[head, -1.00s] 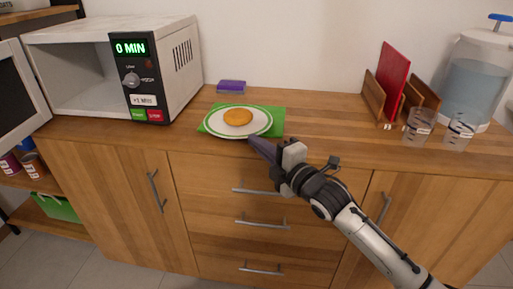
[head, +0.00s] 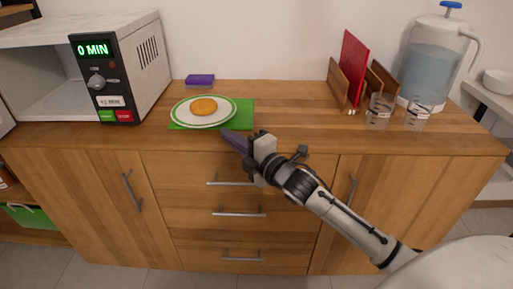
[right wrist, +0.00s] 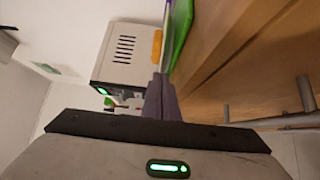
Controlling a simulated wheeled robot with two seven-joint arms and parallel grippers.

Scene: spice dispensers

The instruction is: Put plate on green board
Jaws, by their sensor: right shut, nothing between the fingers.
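The white plate with a green rim (head: 189,119) holds a round orange-brown food piece (head: 203,106). The plate rests on the green board (head: 243,112), toward its left side, on the wooden counter. My right gripper (head: 228,136) is shut and empty, with its fingertips just in front of the plate and board at the counter's front edge. In the right wrist view the fingers (right wrist: 162,95) are together, with the green board (right wrist: 182,30) close by. I cannot tell whether they touch the plate. My left gripper is not in view.
A microwave (head: 150,60) with its door open stands left of the board, and a purple sponge (head: 200,80) lies behind. On the right are a rack with a red board (head: 352,68), two glasses (head: 379,110) and a water dispenser (head: 435,60). The counter between is clear.

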